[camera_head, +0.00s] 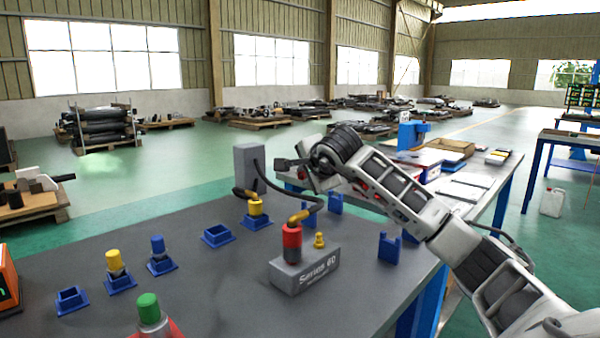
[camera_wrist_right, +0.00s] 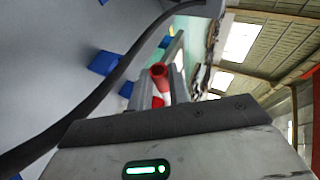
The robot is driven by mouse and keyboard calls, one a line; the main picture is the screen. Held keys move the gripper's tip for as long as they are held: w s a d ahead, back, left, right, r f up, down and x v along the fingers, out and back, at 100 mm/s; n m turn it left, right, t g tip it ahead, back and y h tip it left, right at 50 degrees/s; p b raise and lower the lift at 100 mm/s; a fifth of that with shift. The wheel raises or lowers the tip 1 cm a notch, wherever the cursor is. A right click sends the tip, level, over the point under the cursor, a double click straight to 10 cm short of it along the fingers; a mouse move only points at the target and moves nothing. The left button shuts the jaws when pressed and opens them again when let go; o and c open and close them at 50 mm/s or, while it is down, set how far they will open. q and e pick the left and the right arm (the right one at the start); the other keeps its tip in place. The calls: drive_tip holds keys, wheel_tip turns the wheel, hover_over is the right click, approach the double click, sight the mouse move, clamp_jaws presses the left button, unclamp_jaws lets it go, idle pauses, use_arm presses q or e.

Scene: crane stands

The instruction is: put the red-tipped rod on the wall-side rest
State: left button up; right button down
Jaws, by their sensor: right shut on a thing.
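My right gripper (camera_head: 284,163) is above the far edge of the grey table, beside a grey post. In the right wrist view its fingers (camera_wrist_right: 163,88) are closed around a rod with a red end (camera_wrist_right: 160,74) and a pale section below it. The rod cannot be made out in the head view. A blue notched rest (camera_head: 389,248) stands near the table's right edge. Another blue upright rest (camera_head: 336,202) stands farther back, toward the wall; it looks empty, and partly overlaps a black cable. My left gripper is not in view.
A grey block marked Series 60 (camera_head: 305,272) carries a red cylinder with a yellow plug. The grey post (camera_head: 249,168) has a black cable looping right. Blue square sockets (camera_head: 218,236), some holding yellow or blue pegs, stand left. A green-capped piece (camera_head: 149,308) is at the front.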

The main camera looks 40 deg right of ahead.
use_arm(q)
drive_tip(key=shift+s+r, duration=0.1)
use_arm(e)
drive_tip(key=shift+s+r, duration=0.1)
drive_tip(key=shift+r, duration=0.05)
wheel_tip(320, 180, down, 5)
drive_tip(key=b, duration=0.3)
drive_tip(key=shift+a+r, duration=0.1)
drive_tip(key=shift+r, duration=0.05)
drive_tip(key=shift+f+b, duration=0.5)
drive_tip(key=shift+f, duration=0.1)
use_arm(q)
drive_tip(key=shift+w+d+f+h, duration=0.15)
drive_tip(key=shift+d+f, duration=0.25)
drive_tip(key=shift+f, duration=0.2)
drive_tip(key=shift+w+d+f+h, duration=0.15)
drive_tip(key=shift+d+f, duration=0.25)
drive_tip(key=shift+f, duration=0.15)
